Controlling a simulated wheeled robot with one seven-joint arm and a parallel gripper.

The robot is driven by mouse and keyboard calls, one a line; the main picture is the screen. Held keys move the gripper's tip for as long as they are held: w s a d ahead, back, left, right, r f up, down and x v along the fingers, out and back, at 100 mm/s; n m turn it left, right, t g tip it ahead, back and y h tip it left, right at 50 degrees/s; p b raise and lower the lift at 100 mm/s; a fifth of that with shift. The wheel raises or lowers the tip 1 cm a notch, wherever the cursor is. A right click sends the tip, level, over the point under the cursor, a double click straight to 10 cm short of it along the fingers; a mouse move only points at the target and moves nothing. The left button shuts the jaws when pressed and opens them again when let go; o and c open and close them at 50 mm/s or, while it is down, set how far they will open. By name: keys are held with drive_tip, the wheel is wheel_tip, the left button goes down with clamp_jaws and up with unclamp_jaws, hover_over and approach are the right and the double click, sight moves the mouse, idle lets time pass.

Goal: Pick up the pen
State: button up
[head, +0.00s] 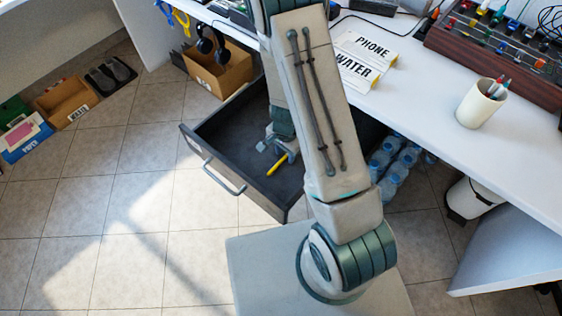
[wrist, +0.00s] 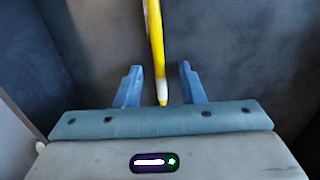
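A yellow pen (head: 277,164) lies in the open dark drawer (head: 228,128). In the wrist view the pen (wrist: 155,45) runs from the top edge down to its pale, yellow-ended tip, between the two blue fingers of my gripper (wrist: 161,88). My gripper is open, with a clear gap between the pen and each finger. My gripper (head: 272,146) also shows in the head view, down inside the drawer beside the pen. My arm hides part of the drawer's right side.
The drawer's front with its handle (head: 224,178) faces the tiled floor. Water bottles (head: 397,165) stand under the desk. A cardboard box (head: 219,73) with headphones is behind the drawer.

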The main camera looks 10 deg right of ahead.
drive_tip(key=shift+r, duration=0.1)
clamp_jaws()
